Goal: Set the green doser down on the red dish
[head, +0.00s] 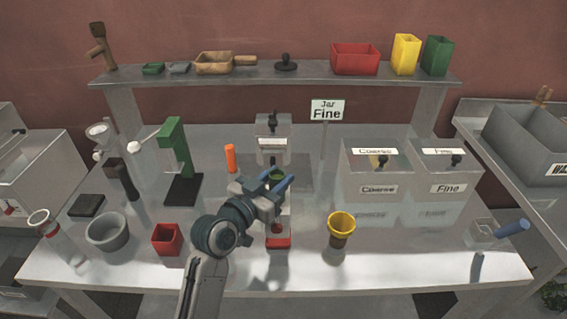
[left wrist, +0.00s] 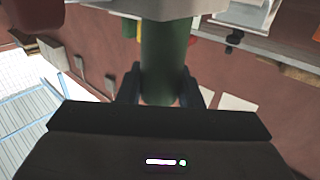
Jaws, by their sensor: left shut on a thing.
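The green doser (left wrist: 163,62) is a dark green cylinder held between the fingers of my left gripper (left wrist: 163,92) in the left wrist view. In the head view my left gripper (head: 279,182) is over the middle of the table, and only a small part of the green doser (head: 277,175) shows between its bluish fingers. A low red piece (head: 278,242), which looks like the red dish, is on the table just in front of the gripper. My gripper and wrist partly hide the space above it. Whether the doser touches it cannot be told. My right gripper is not in view.
A red square cup (head: 167,239) and a grey bowl (head: 106,231) stand to the left. A yellow-rimmed cup (head: 341,229) stands to the right. A green stand (head: 177,150), an orange cylinder (head: 230,158) and clear bins (head: 376,180) are further back.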

